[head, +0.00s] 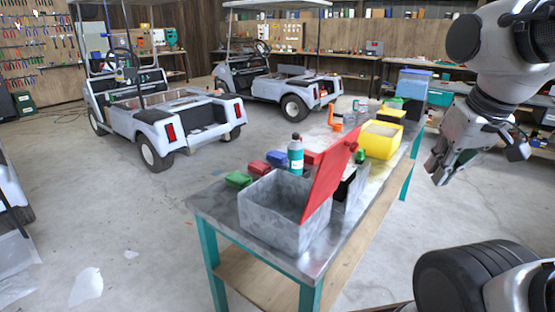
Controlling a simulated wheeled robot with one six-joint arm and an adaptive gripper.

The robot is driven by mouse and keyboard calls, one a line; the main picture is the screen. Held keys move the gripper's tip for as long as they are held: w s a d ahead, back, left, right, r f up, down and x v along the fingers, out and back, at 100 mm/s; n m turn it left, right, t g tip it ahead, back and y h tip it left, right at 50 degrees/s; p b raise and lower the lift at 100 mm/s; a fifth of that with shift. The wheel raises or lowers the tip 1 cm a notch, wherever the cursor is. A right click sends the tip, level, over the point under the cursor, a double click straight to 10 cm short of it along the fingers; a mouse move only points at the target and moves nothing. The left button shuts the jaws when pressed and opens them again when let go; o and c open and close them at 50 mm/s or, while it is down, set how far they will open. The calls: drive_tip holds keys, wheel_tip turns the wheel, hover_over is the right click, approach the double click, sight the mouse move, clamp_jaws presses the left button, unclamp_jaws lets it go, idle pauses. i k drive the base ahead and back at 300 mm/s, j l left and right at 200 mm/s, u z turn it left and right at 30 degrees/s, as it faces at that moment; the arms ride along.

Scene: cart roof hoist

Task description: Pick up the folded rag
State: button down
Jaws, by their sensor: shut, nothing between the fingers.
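I cannot make out the folded rag for certain in the head view. Small green (238,179), red (261,167) and blue (277,158) items lie on the workbench (213,204) behind a grey metal box; they are too small to tell whether any is cloth. My gripper (437,177) hangs in the air to the right of the workbench, pointing down, with its fingers shut and empty. It is apart from everything on the bench.
The grey box (275,220) stands at the bench's near end with its red lid (330,180) raised. A teal bottle (296,157) stands behind it, and a yellow bin (381,139) farther along. Golf carts (165,125) stand to the left. The floor between is mostly clear.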

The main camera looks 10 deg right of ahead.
sight(276, 157)
drive_tip(key=k+u, duration=0.3)
drive_tip(key=k+j+u, duration=0.15)
drive_tip(key=k+u, duration=0.2)
drive_tip(key=i+j+u, duration=0.15)
drive_tip(key=u, duration=0.3)
drive_tip(key=i+j+u, duration=0.1)
drive_tip(key=u, duration=0.3)
drive_tip(key=i+u, duration=0.3)
drive_tip(key=u, duration=0.15)
drive_tip(key=i+z, duration=0.2)
drive_tip(key=i, duration=0.9)
drive_tip(key=i+z, duration=0.15)
drive_tip(key=i, duration=0.9)
drive_tip(key=i+l+z, duration=0.2)
drive_tip(key=i+z, duration=0.7)
drive_tip(key=i+j+z, duration=0.25)
drive_tip(key=i+z, duration=0.15)
drive_tip(key=i, duration=0.2)
drive_tip(key=i+j+z, duration=0.3)
drive_tip(key=i+z, duration=0.15)
drive_tip(key=i+l+z, duration=0.15)
drive_tip(key=i+z, duration=0.75)
drive_tip(key=i, duration=0.15)
drive_tip(key=i+j+z, duration=0.25)
drive_tip(key=i+z, duration=0.25)
drive_tip(key=z, duration=1.45)
drive_tip(key=i+j, duration=0.05)
drive_tip(key=j, duration=0.05)
